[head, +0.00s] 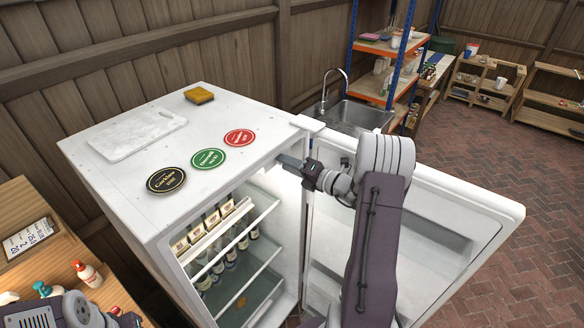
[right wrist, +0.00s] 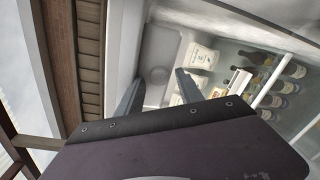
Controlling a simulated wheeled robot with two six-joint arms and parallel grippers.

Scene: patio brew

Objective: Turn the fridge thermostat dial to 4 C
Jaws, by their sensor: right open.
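The fridge (head: 120,200) is white and its door (head: 450,215) stands open to the right. My right gripper (head: 282,160) is at the fridge's upper front edge, by the opening. In the right wrist view my right gripper (right wrist: 159,73) is open, its two fingers apart with nothing held between them. The dial is hidden in the head view. My left gripper (head: 128,319) is only partly in view at the bottom left.
Bottles (head: 220,265) and cartons stand on the fridge shelves. Three round coasters, including a red one (head: 239,137), a white board (head: 137,133) and a sponge (head: 199,94) lie on top. A sink (head: 355,114) is behind the door. Brick floor is open at right.

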